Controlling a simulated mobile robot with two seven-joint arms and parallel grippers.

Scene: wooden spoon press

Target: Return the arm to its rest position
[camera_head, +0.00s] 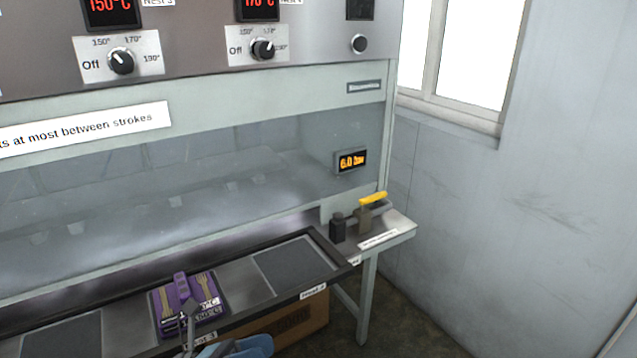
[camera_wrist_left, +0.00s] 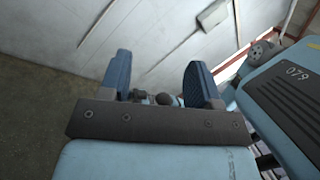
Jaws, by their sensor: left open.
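My left gripper (camera_wrist_left: 160,72) shows in the left wrist view with its two blue fingers apart. Nothing is between them, and pale wall and dark floor show beyond. It does not show clearly in the head view. In the head view a purple block (camera_head: 164,319) with a handle and pale wooden pieces lies on the press's front shelf. A small grey metal part stands in front of it, and I cannot tell what it belongs to. A blue part of my own body shows at the bottom edge.
The press (camera_head: 250,72) has dials and red displays above a clear guard (camera_head: 250,160). A dark pad (camera_head: 295,262) on the shelf is bare. A side ledge (camera_head: 397,226) holds a yellow-handled tool (camera_head: 372,199). A cardboard box (camera_head: 290,322) is below. Floor at right is clear.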

